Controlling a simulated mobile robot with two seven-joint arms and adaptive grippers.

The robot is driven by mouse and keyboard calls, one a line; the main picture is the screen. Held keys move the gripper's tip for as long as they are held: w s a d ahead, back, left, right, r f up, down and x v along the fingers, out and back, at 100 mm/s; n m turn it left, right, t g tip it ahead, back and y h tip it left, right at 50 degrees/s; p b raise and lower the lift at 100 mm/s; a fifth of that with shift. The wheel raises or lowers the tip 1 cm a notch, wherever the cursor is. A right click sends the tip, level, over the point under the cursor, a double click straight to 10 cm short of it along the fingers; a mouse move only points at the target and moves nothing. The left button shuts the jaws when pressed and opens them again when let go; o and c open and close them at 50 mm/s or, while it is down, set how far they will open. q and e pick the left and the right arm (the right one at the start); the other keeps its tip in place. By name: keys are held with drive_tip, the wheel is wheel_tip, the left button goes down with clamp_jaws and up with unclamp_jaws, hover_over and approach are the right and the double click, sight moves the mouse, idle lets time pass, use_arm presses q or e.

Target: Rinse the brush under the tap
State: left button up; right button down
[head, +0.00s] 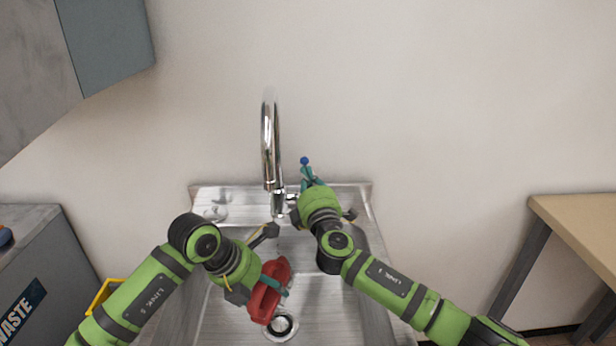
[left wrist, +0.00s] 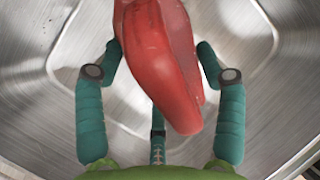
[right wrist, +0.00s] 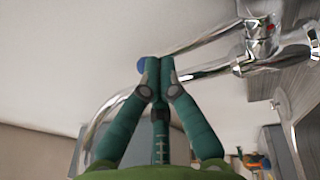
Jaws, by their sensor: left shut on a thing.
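The red brush (head: 269,290) is over the sink basin, near the drain, below and in front of the tap spout. My left gripper (head: 274,283) is shut on it; in the left wrist view the brush (left wrist: 165,65) lies between the fingers. Its bristles cannot be made out. The chrome tap (head: 266,145) stands at the back of the sink and its base also shows in the right wrist view (right wrist: 262,45). My right gripper (right wrist: 155,75) has its fingertips together beside the tap, with a blue round tip (right wrist: 141,65) just behind them. No water stream is visible.
The steel sink (head: 365,215) has a drain (head: 281,326) in its basin. A grey wall cabinet (head: 105,40) hangs upper left. A grey waste bin (head: 40,270) stands at left and a wooden table (head: 580,225) at right.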

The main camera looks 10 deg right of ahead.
drive_tip(key=shift+w+d+r, duration=0.2)
drive_tip(key=shift+w+r, duration=0.25)
drive_tip(key=shift+w, duration=0.35)
drive_tip(key=shift+s, duration=0.1)
drive_tip(key=s, duration=1.3)
drive_tip(key=shift+s+f, duration=0.15)
drive_tip(key=shift+s, duration=0.25)
